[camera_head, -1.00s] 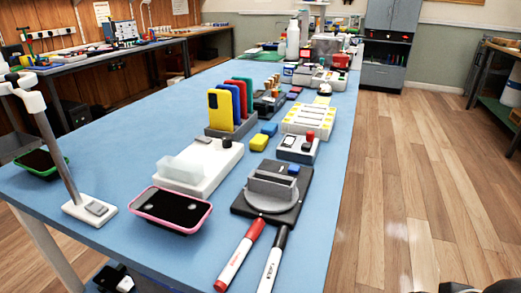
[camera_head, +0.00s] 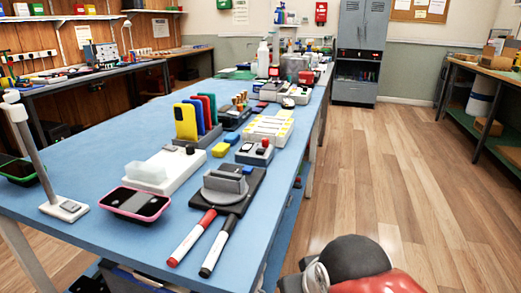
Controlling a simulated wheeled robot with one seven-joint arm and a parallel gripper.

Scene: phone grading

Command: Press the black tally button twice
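A small pale box (camera_head: 246,156) stands near the right edge of the blue table. It carries a red button (camera_head: 265,143), a small black button (camera_head: 262,151) just in front of it, and a dark display-like patch (camera_head: 247,147). A second small black knob or button (camera_head: 190,149) sits at the back of a white device (camera_head: 178,169) to the left. Labels are too small to read, so I cannot tell for certain which one is the tally button. My gripper's fingers do not show. Red and black rounded parts at bottom right appear to be my arm, well away from the box.
On the blue table (camera_head: 75,240), a black stand (camera_head: 246,194), red marker (camera_head: 190,238), black marker (camera_head: 217,248) and pink-rimmed tray (camera_head: 119,212) lie nearer. A phone rack (camera_head: 190,138) and yellow-marked tray (camera_head: 269,127) stand behind. The wooden floor at right is clear.

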